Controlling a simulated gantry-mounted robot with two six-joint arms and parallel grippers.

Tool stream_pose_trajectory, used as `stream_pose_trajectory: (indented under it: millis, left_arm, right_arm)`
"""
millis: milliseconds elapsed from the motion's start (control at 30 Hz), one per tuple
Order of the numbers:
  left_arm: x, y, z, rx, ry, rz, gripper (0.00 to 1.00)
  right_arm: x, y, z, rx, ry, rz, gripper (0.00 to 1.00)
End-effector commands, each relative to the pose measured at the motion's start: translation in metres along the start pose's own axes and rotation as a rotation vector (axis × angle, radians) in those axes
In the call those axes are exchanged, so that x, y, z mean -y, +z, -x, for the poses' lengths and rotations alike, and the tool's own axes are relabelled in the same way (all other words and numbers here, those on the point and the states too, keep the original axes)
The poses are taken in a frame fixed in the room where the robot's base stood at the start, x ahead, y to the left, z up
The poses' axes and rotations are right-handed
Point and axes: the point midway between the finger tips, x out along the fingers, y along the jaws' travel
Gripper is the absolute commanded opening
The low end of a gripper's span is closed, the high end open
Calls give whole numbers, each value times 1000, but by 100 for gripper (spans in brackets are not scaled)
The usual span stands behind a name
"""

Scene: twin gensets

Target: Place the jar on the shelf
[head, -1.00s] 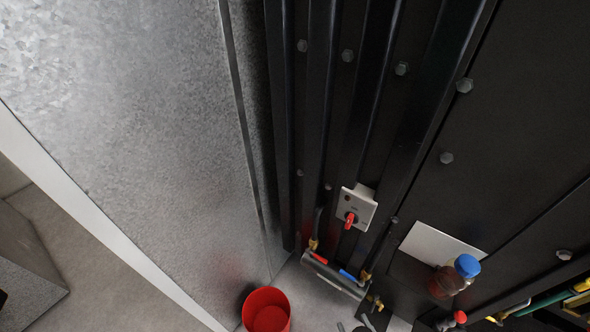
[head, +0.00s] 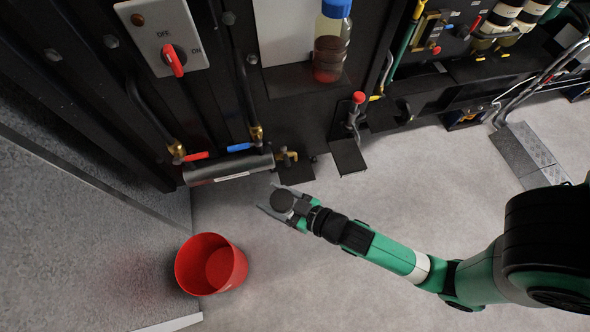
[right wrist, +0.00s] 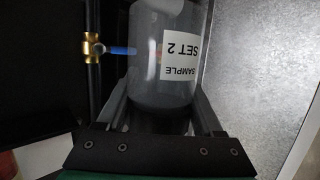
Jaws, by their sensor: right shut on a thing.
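The jar (right wrist: 162,75) is a grey translucent cylinder with a white label, upside down in the right wrist view, reading "SAMPLE SET 2". My right gripper (head: 283,203) is shut on it, one finger on each side. In the head view I see the jar from above as a dark round top (head: 283,201), over the floor in front of the black panel. A small black shelf (head: 285,82) sticks out from the panel below a white plate. A bottle with a blue cap and dark liquid (head: 331,45) stands at its right end. My left gripper is not in view.
A red bucket (head: 211,264) stands on the floor left of the jar. A grey pipe with red and blue valve levers (head: 229,167) and a brass tap (head: 286,157) lie below the shelf. A red-knobbed lever (head: 352,118) is to the right. The shelf's left part is clear.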

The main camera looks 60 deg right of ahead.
Motion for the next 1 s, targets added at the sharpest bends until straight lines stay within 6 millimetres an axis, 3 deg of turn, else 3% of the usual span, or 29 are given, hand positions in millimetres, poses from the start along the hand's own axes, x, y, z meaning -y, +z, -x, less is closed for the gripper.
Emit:
stream_pose_trajectory:
  millis: [33,167,300,400,533,700,1000]
  left_arm:
    - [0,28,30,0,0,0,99]
    - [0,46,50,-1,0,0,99]
    - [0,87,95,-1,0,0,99]
    - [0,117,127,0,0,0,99]
    - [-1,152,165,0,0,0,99]
    - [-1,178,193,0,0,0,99]
    - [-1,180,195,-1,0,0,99]
  right_arm:
    - [-6,48,-13,5,38,-6,15]
    - [-30,91,-23,4,172,-45,15]
    - [-75,172,-40,1,409,-118,15]
    - [-106,220,-48,-3,562,-168,15]
    - [-132,270,-58,-4,684,-208,15]
    - [-144,306,-68,-5,739,-225,15]
    - [-148,309,-70,-3,749,-227,15]
